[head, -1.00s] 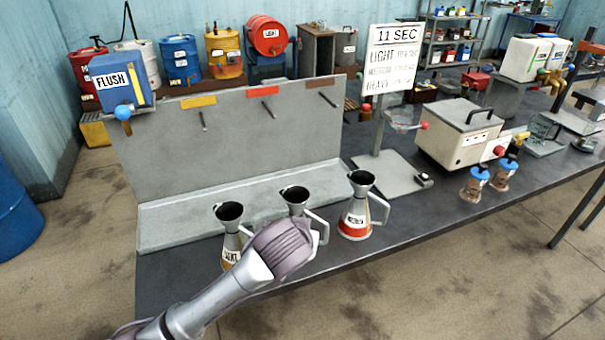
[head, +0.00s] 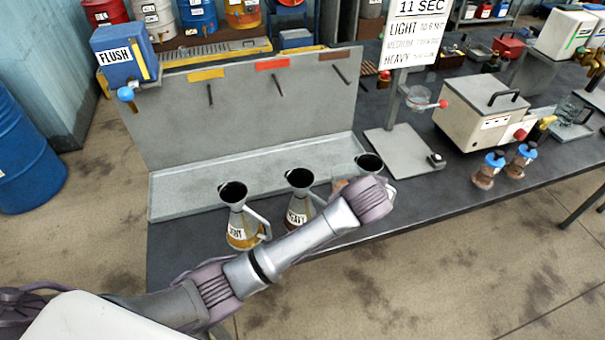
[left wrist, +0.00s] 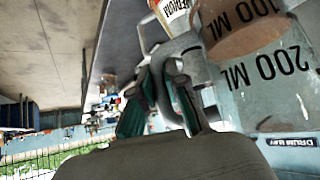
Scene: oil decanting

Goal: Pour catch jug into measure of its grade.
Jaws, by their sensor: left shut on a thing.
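My left gripper (left wrist: 168,88) is shut on the handle of a clear catch jug (left wrist: 225,90) marked 100 ML and 200 ML. Brown liquid (left wrist: 235,35) shows near its 100 ML mark. In the head view my left wrist hides the gripper; a little of the jug (head: 341,182) shows just left of it. Three metal measures stand in a row: LIGHT (head: 238,222) with a yellow band, HEAVY (head: 298,205), and a third (head: 369,162) mostly hidden by my wrist. The left wrist view shows a label reading MEDIUM (left wrist: 174,8). My right gripper is out of view.
A sign (head: 417,30) reads 11 SEC above grade lines. A cup with a red-tipped lever (head: 420,100) hangs on its stand. A grey panel with a trough (head: 185,190) stands behind the measures. A box (head: 485,115) and two small blue-topped jars (head: 487,170) stand at right.

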